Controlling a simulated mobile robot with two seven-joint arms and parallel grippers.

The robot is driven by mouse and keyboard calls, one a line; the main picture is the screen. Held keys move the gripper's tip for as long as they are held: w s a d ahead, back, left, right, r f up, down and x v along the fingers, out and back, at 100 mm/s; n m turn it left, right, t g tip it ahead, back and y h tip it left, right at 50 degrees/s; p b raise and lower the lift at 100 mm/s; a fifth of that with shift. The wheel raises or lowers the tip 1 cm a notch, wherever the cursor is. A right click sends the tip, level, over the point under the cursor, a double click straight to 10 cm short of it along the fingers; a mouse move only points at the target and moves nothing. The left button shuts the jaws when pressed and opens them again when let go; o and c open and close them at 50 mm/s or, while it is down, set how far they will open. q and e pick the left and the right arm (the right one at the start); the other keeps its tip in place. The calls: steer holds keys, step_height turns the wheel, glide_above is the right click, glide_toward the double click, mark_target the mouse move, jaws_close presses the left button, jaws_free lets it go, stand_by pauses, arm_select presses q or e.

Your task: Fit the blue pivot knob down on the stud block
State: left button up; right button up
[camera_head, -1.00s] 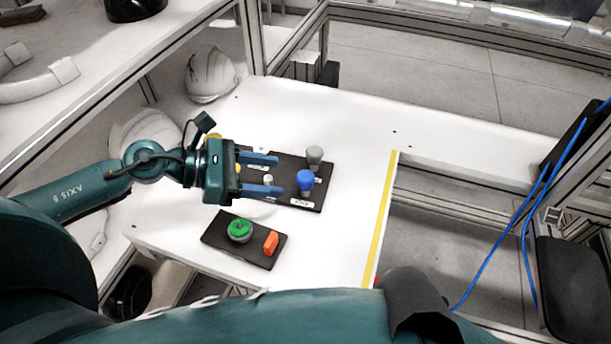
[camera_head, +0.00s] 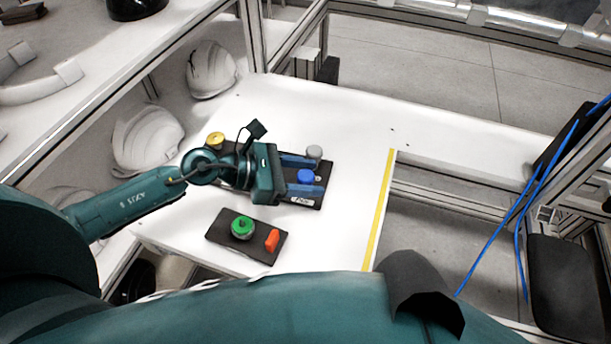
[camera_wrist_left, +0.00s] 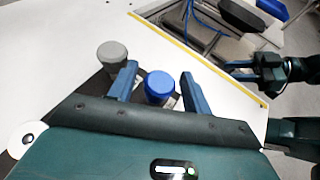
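The blue pivot knob (camera_head: 306,176) stands on the dark board (camera_head: 327,170), near its right end. My left gripper (camera_head: 316,174) is lowered over the board, with one finger on each side of the knob. In the left wrist view the blue knob (camera_wrist_left: 160,86) sits between the spread fingers, with a gap on both sides. My right gripper (camera_wrist_left: 240,70) shows small at the right of the left wrist view, its fingers apart and empty. I cannot surely tell which piece is the stud block; a smaller dark plate (camera_head: 219,234) carries a green round piece (camera_head: 242,227) and an orange block (camera_head: 272,240).
A grey knob (camera_head: 314,152) stands close behind the blue one, just outside the left finger. A yellow piece (camera_head: 215,140) is at the board's far left. White helmets (camera_head: 211,69) stand at the left. The table right of the board is clear up to the yellow edge stripe (camera_head: 380,205).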

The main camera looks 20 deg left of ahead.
arm_select(q)
steer(key=c, duration=0.9)
